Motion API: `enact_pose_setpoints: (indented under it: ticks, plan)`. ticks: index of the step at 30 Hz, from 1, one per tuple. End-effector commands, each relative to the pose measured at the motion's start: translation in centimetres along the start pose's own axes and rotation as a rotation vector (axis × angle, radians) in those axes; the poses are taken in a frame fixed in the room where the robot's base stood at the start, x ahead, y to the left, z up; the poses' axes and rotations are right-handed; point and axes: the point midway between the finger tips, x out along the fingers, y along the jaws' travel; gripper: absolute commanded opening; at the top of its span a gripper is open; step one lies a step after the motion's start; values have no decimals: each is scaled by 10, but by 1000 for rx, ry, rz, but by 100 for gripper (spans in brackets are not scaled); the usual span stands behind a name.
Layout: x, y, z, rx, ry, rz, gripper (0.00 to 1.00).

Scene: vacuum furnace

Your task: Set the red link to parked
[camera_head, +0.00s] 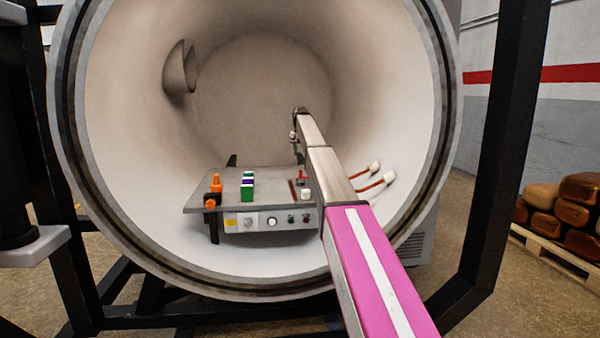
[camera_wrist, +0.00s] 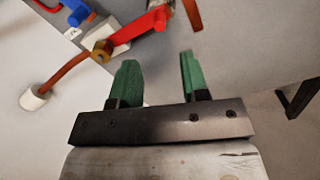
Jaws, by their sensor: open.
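The red link (camera_wrist: 138,34) shows in the wrist view as a flat red bar on the grey panel, with a brass pivot (camera_wrist: 102,50) at its lower left end and a raised red knob (camera_wrist: 158,20) at its upper right end. A white block lies partly under its left part. My gripper (camera_wrist: 158,62) has two green fingers spread apart with nothing between them. The link lies just beyond the fingertips in the picture; I see no contact. In the head view the link is too small to tell clearly, and my arm covers part of the panel's right side.
The panel (camera_head: 215,203) stands inside the round chamber (camera_head: 120,130). It carries an orange fixture (camera_head: 214,188) and a green, white and purple block (camera_head: 248,187). White-capped brown rods (camera_head: 375,181) stick out on the right. A blue part (camera_wrist: 80,16) shows at the wrist view's top left.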

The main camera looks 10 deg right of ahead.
Motion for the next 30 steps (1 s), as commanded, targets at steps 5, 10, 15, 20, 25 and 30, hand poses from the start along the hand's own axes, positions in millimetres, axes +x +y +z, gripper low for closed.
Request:
enact_pose_setpoints:
  ticks: [5, 10, 15, 20, 25, 30]
  plan:
    - [20, 0, 1, 0, -1, 0, 42]
    - [48, 0, 1, 0, -1, 0, 42]
    - [78, 0, 1, 0, -1, 0, 42]
    - [98, 0, 0, 0, -1, 0, 42]
    - [103, 0, 0, 0, 0, 0, 42]
    - [103, 0, 0, 0, 0, 0, 42]
